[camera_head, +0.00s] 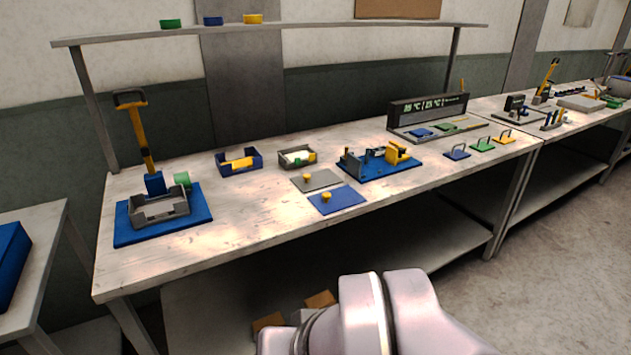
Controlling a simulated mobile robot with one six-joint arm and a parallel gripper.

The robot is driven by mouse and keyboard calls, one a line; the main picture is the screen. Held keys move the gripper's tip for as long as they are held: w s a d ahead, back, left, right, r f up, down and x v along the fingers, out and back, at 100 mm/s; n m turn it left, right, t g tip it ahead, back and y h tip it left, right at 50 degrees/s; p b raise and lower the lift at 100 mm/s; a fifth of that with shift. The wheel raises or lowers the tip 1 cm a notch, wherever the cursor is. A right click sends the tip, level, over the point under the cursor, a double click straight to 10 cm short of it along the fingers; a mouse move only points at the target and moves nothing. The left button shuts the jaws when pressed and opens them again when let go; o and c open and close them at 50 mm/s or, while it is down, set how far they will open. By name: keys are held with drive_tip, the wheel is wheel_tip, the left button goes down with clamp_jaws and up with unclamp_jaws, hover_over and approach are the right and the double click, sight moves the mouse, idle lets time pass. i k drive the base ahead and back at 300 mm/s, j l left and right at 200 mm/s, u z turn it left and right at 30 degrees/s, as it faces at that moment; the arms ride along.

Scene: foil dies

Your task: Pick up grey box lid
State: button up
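The grey box lid (323,183) is a thin flat grey plate with a small yellow knob. It lies flat on the long workbench (240,205), near the middle. A similar blue lid (345,204) with a yellow knob lies just in front of it, close to its front edge. An open grey box (286,161) with pale and yellow contents stands behind the grey lid. Part of my pale arm shows at the bottom of the picture, in front of the bench. My gripper is not in view.
A blue box (222,167) with yellow contents stands left of the grey box. A blue fixture (385,168) stands right of the lids. A blue base (201,213) with a grey holder and a tall yellow-black lever is at left. The bench front near the lids is clear.

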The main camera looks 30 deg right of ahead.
sight(319, 179)
drive_tip(key=i+l+u, duration=0.45)
drive_tip(key=i+l, duration=0.5)
